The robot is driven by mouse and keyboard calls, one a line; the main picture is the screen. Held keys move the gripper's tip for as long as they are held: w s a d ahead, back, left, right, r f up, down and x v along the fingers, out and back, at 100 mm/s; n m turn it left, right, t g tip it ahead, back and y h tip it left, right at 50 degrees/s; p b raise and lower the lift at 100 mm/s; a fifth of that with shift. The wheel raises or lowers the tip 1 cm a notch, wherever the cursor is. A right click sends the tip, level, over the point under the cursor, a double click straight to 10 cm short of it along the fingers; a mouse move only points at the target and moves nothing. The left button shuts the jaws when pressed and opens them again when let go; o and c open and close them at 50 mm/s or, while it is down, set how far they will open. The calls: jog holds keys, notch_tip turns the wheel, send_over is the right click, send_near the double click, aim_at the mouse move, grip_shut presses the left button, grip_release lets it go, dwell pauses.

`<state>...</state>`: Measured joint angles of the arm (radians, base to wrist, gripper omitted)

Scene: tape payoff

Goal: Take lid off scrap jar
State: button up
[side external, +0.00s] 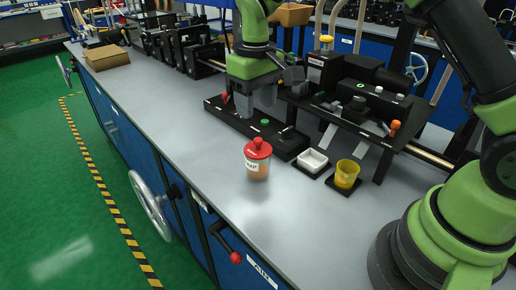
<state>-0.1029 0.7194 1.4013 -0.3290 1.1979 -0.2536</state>
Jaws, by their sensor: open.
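The scrap jar (257,171) stands upright near the front edge of the grey bench, with a tan body and a label on its side. Its red lid (258,149), with a small knob on top, sits on the jar. My gripper (256,104) is behind and above the jar, over the black control strip, pointing down. Its fingers are apart from the lid and it appears empty.
The black strip (252,128) with knobs lies behind the jar. The bench (190,130) left of the jar is clear.

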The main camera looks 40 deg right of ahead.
send_over(258, 139)
jog(key=f, duration=0.4)
jog(key=shift+s+a+f, duration=0.1)
jog(key=shift+a+f, duration=0.1)
jog(key=shift+a, duration=0.1)
jog(key=f, duration=0.5)
jog(key=shift+d+f, duration=0.15)
jog(key=shift+d, duration=0.15)
grip_shut()
